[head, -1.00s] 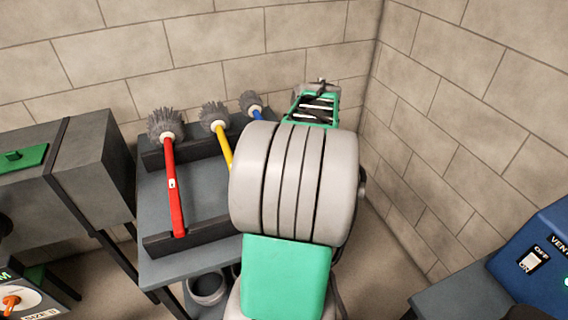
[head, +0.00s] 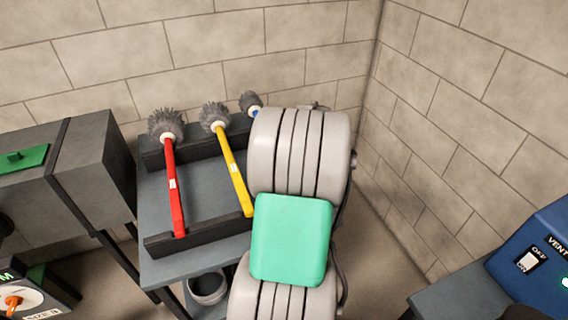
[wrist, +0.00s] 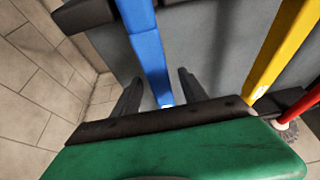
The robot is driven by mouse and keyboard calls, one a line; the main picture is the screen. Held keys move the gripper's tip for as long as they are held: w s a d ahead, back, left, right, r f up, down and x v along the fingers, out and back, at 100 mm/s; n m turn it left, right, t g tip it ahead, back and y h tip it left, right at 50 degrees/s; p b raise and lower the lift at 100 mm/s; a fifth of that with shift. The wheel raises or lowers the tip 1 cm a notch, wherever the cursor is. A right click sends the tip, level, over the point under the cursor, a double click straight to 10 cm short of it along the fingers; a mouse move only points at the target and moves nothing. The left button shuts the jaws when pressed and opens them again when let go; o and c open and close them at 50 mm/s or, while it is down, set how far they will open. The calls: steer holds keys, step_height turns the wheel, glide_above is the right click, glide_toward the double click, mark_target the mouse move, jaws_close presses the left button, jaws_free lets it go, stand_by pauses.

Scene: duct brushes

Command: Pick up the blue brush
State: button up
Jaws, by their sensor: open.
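The blue brush shows in the head view only as its grey bristle head and a bit of blue (head: 251,102) at the back of the rack; my arm hides the rest. In the wrist view its blue handle (wrist: 150,50) runs down from the top edge towards my gripper (wrist: 160,90). The two dark fingers are apart, one on each side of the handle in the picture. I cannot tell whether they touch it or how far above it they are. The head view hides my gripper behind my arm.
A yellow brush (head: 233,170) and a red brush (head: 173,185) lie left of the blue one on the dark rack (head: 205,231). The rack stands on a grey table near brick walls. A blue machine (head: 535,265) stands at the right, a grey duct box (head: 90,165) at the left.

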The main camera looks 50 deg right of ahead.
steer(key=shift+f, duration=0.2)
steer(key=shift+c, duration=0.5)
jaws_close()
stand_by(1.0)
